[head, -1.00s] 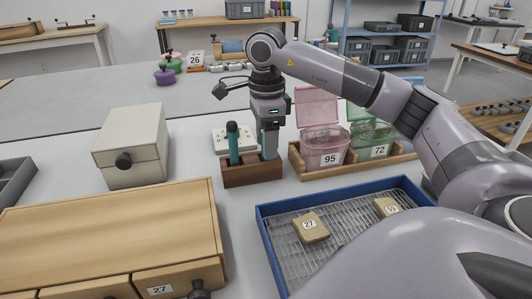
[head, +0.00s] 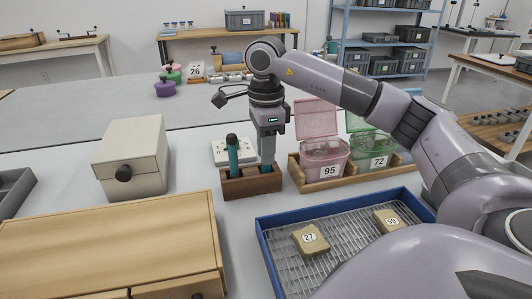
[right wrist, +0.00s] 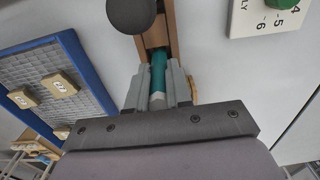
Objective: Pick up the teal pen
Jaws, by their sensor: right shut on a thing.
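A small wooden holder (head: 250,187) stands on the table in the middle of the head view. My right gripper (head: 267,163) points down over its right part. In the right wrist view, its fingers (right wrist: 158,92) are shut on a teal pen (right wrist: 157,72), whose far end reaches the wooden holder (right wrist: 157,38). I cannot tell whether it is clear of its slot. A second teal thing with a dark top (head: 232,155) stands upright in the holder's left part. My left gripper is not in view.
A blue-rimmed tray (head: 262,240) with tags 27 (head: 310,240) and 59 (head: 390,220) lies in front. A pink container (head: 325,158) and a green one (head: 372,150) stand right. A white drawer box (head: 130,155) and wooden cabinet (head: 110,235) stand left. A white plate (head: 222,150) lies behind.

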